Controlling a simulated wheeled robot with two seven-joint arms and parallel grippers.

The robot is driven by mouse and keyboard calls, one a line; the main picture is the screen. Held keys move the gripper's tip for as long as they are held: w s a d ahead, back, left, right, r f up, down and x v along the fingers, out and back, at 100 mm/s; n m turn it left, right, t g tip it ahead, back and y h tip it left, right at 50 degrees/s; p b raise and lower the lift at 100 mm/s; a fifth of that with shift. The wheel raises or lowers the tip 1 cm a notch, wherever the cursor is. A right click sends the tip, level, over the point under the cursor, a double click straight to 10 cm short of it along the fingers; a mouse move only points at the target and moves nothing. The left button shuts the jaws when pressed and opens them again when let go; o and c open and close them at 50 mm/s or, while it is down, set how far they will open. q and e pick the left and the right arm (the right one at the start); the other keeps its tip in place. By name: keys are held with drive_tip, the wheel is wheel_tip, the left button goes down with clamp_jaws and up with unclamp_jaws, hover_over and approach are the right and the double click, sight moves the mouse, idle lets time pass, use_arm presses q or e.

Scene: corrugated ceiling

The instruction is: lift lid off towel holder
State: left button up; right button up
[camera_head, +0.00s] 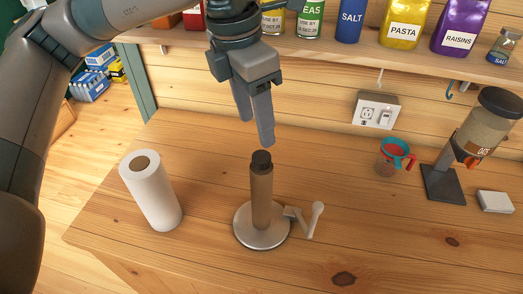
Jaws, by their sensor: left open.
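The towel holder (262,207) stands upright on the wooden table, with a round silver base, a brown post and a small white side arm. Its dark lid (261,161) sits on top of the post. My left gripper (256,131) points down just above the lid, open and empty, with its fingertips close over it. I cannot tell whether a fingertip touches the lid. A white paper towel roll (151,190) stands on the table left of the holder. My right gripper is out of view.
A red and blue measuring cup (393,158), an oats dispenser (475,140) and a small white block (495,201) are at the right. A shelf (420,57) with cans and bags runs along the back wall. The table's front middle is clear.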

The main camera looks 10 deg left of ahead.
sight(261, 156)
use_arm(q)
drive_tip(key=shift+w+d+f+p, duration=0.1)
drive_tip(key=shift+f+p, duration=0.2)
drive_tip(key=shift+f, duration=1)
drive_tip(key=shift+d+f+p, duration=0.1)
drive_tip(key=shift+f+p, duration=0.7)
drive_tip(key=shift+p, duration=0.2)
wheel_tip(261, 156, down, 3)
drive_tip(key=shift+d+r+p, duration=0.1)
drive_tip(key=shift+d+p, duration=0.05)
drive_tip(key=shift+p, duration=0.7)
drive_tip(key=shift+f, duration=0.4)
drive_tip(key=shift+c, duration=0.3)
